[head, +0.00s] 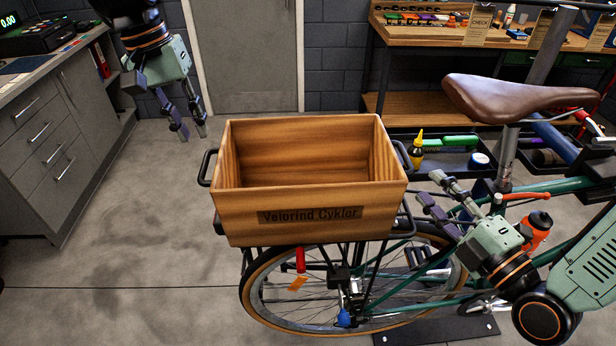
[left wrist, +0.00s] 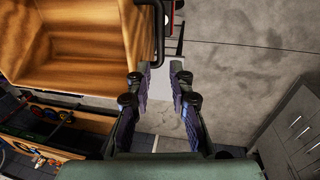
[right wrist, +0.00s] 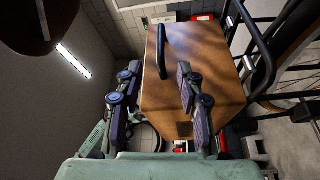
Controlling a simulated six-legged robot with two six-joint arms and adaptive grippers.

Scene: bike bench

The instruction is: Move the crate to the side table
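The wooden crate (head: 230,205), empty and upright, sits on the rear rack of the bike. Black handles stick out at its left end (head: 204,167) and right end (head: 403,157). My left gripper (head: 190,132) is open and empty, up and left of the left handle and apart from it; that handle also shows in the left wrist view (left wrist: 159,35). My right gripper (head: 430,187) is open and empty, just right of the right handle, which shows ahead of its fingers in the right wrist view (right wrist: 162,50). I cannot tell which surface is the side table.
A grey cabinet (head: 60,140) stands at the left. A wooden workbench (head: 440,38) with tools and a lower shelf stands at the back right. The bike saddle (head: 510,97) rises beside my right arm. The floor (head: 130,240) left of the bike is clear.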

